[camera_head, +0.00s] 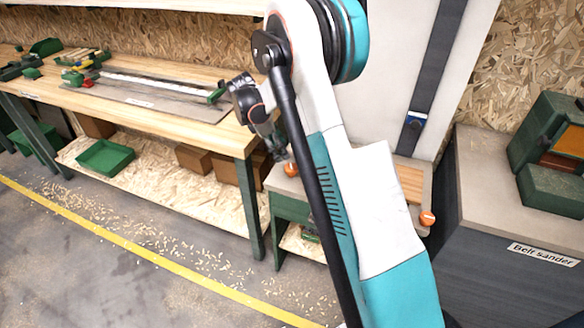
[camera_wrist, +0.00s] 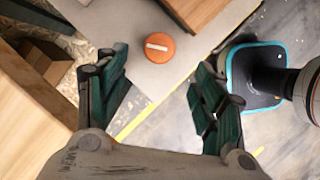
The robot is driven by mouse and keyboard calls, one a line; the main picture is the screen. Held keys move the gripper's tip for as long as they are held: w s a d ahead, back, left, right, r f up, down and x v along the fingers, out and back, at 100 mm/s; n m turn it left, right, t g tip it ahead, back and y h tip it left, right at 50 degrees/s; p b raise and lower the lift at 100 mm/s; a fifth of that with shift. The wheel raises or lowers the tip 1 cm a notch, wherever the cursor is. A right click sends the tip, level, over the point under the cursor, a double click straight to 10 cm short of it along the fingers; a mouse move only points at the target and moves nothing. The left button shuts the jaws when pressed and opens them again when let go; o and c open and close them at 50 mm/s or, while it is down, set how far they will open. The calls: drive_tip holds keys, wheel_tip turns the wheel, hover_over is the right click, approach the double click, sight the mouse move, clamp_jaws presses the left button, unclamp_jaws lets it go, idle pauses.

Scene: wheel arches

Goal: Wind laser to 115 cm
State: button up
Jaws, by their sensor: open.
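An orange round knob (camera_head: 290,169) sits at the left front corner of a small bench with a green frame (camera_head: 289,208). It also shows in the wrist view (camera_wrist: 160,47), with a pale bar mark across its face. A second orange knob (camera_head: 427,218) is at the bench's right corner. A blue block (camera_head: 416,118) sits low on a dark upright rail (camera_head: 437,60) behind the bench; I cannot tell whether it is the laser. No height reading is legible. My gripper (camera_wrist: 162,68) is open and empty, its fingers apart on either side of the first knob in the picture, not visibly touching it.
A long wooden workbench (camera_head: 200,127) with tools and a green tray (camera_head: 105,157) beneath stands at left. A dark cabinet labelled Belt sander (camera_head: 500,255) stands at right. The floor in front is open, with wood chips and a yellow line (camera_head: 140,250).

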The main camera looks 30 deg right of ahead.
sight(291, 167)
drive_tip(key=b+x, duration=0.3)
drive_tip(key=x, duration=0.6)
drive_tip(key=shift+f, duration=0.35)
drive_tip(key=c, duration=1)
